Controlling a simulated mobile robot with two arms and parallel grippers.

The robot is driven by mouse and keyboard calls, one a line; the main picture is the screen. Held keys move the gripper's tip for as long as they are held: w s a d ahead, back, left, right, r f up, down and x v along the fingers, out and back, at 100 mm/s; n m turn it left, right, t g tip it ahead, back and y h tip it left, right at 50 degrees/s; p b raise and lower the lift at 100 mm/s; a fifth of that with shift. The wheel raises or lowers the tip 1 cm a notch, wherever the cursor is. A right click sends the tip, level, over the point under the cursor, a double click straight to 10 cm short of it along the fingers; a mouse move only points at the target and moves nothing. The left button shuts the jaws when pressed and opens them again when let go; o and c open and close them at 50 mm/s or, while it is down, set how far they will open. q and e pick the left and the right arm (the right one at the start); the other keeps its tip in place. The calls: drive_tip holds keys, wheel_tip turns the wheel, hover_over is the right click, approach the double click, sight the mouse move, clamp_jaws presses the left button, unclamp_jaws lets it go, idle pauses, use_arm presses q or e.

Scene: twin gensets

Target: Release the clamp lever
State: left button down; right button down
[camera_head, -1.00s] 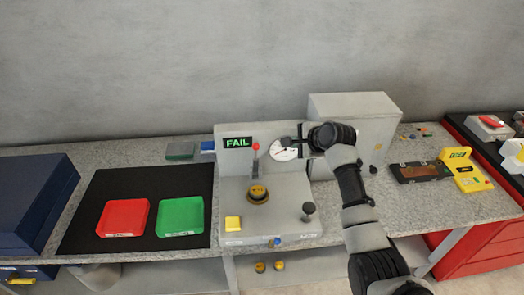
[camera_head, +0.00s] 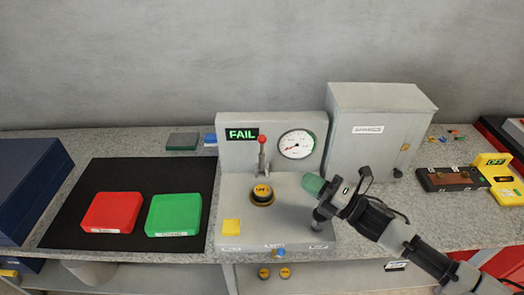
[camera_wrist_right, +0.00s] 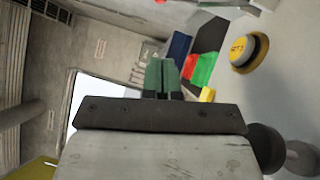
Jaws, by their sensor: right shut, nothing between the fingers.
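The test station (camera_head: 290,225) stands on the bench with a lit FAIL display (camera_head: 242,135). A lever with a red ball knob (camera_head: 262,140) stands upright behind a yellow-topped part (camera_head: 262,192) in a round seat. My right gripper (camera_head: 313,185), with green fingertips, is shut and empty, right of the part and apart from the red-knobbed lever. In the right wrist view its fingertips (camera_wrist_right: 160,76) are together, the yellow-topped part (camera_wrist_right: 245,50) is at upper right, and a dark round knob (camera_wrist_right: 265,147) is at lower right. My left gripper is not in view.
A round gauge (camera_head: 297,144) is on the station's back panel. A grey cabinet (camera_head: 378,125) stands to the right. Red (camera_head: 112,212) and green (camera_head: 174,214) trays lie on a black mat at left. A yellow pad (camera_head: 231,227) is at the station's front left.

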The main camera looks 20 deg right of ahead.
sight(266, 139)
drive_tip(key=w+d+p+x, duration=0.1)
drive_tip(key=p+x, duration=0.3)
drive_tip(key=x, duration=0.8)
drive_tip(key=shift+w+r+n+y+p, duration=0.3)
drive_tip(key=shift+w+r+n+p, duration=0.05)
drive_tip(key=shift+n, duration=0.05)
drive_tip(key=shift+w+d+r+b, duration=0.2)
drive_tip(key=shift+w+r+b, duration=0.15)
drive_tip(key=shift+w, duration=0.15)
drive_tip(key=shift+w+d+r+b, duration=0.15)
drive_tip(key=shift+w+r+b, duration=0.15)
drive_tip(key=shift+w, duration=0.2)
drive_tip(key=shift+f, duration=0.1)
